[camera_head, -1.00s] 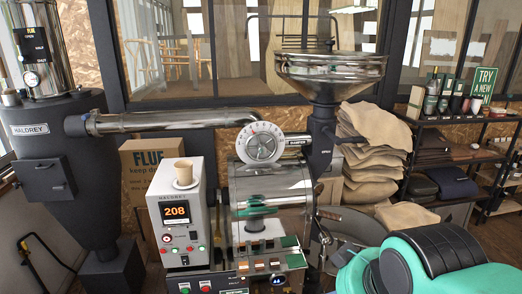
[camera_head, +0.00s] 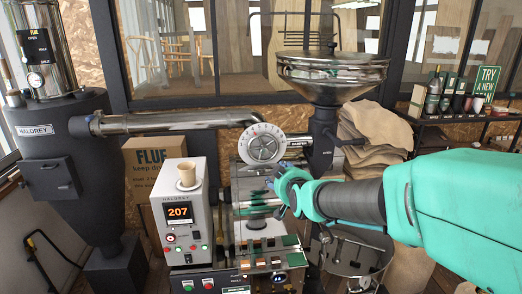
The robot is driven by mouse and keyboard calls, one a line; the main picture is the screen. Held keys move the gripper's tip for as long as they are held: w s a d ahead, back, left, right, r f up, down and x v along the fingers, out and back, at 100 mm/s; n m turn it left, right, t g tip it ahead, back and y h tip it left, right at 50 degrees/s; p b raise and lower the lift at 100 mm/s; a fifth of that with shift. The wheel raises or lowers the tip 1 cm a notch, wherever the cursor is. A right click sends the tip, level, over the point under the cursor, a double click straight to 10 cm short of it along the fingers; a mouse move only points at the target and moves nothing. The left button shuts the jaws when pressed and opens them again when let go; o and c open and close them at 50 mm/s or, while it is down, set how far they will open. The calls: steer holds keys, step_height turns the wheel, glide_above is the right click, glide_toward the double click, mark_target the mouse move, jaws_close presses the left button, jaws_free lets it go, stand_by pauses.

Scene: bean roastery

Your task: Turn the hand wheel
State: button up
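The hand wheel (camera_head: 262,145) is a pale round disc with a marked rim and holes in its face. It sits upright on top of the roaster, at the end of the horizontal flue pipe, beside a "DAMPER" label. My gripper (camera_head: 282,190) is in front of the roaster drum, below and slightly right of the wheel. In the picture its tip lies close under the wheel's lower right rim; I cannot tell the gap in depth. The gripper's fingers are small and seen from behind, so whether they are open is unclear.
A steel hopper (camera_head: 332,75) rises behind on the right. The flue pipe (camera_head: 170,122) runs left to a dark cyclone (camera_head: 75,170). Burlap sacks (camera_head: 375,135) are stacked behind my arm.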

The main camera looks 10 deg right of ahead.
mark_target(265, 152)
steer(key=w+a+f+n+t+p, duration=0.1)
steer(key=w+f+t, duration=0.2)
steer(key=w, duration=0.8)
steer(key=shift+w+a+f+t+p, duration=0.2)
steer(key=shift+w+t+p, duration=0.15)
steer(key=shift+t, duration=0.25)
steer(key=shift+w, duration=0.15)
steer(key=shift+w+p, duration=0.75)
steer(key=shift+w, duration=6)
steer(key=shift+c, duration=0.5)
jaws_close()
